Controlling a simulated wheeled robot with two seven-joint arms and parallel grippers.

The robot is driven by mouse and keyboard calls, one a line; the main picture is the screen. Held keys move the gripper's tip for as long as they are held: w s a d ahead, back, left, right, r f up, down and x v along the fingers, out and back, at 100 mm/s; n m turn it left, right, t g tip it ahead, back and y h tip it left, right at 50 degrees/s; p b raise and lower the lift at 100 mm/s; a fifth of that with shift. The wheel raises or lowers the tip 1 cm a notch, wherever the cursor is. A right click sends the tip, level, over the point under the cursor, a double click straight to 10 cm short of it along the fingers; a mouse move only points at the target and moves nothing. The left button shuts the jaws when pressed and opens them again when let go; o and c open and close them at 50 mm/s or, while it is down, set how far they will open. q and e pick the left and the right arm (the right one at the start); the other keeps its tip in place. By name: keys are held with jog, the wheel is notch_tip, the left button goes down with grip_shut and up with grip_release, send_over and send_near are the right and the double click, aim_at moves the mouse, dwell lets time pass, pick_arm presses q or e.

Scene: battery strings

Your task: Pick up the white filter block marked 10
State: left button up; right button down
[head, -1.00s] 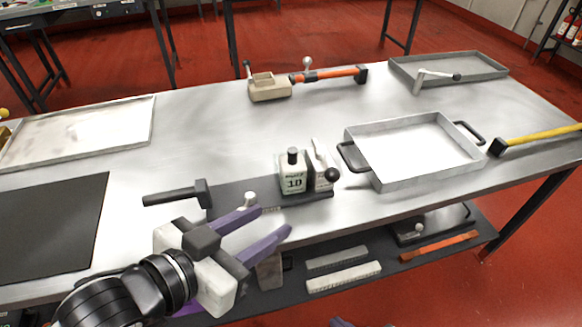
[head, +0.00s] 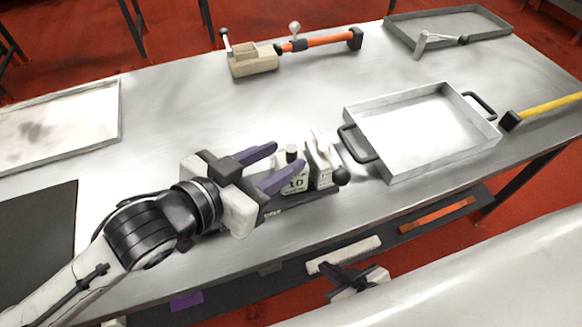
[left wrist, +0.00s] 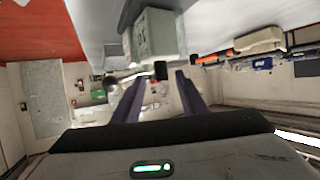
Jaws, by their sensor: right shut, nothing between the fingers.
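The white filter block marked 10 (head: 296,187) stands upright on a dark base plate near the table's front edge, with a black cap on top. My left gripper (head: 284,160) is open, its purple fingers pointing at the block from the left and partly hiding it. In the left wrist view the block (left wrist: 158,36) appears upside down, beyond the open fingertips (left wrist: 160,78). Nothing is between the fingers; I cannot tell if they touch the block. My right gripper (head: 347,279) is shut and empty, low in front of the table.
A second pale block (head: 319,166) with a black ball knob (head: 341,176) stands right beside the marked block. A metal tray (head: 398,171) with black handles lies to the right. A beige box (head: 252,66) and orange-handled tool (head: 328,39) lie behind. The table between is clear.

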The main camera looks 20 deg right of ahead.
aim_at(288, 153)
pick_arm(q)
jog(key=x, duration=0.4)
jog(key=shift+w+d+f, duration=0.1)
jog(key=shift+w+d, duration=0.05)
jog(key=shift+w, duration=0.1)
grip_shut()
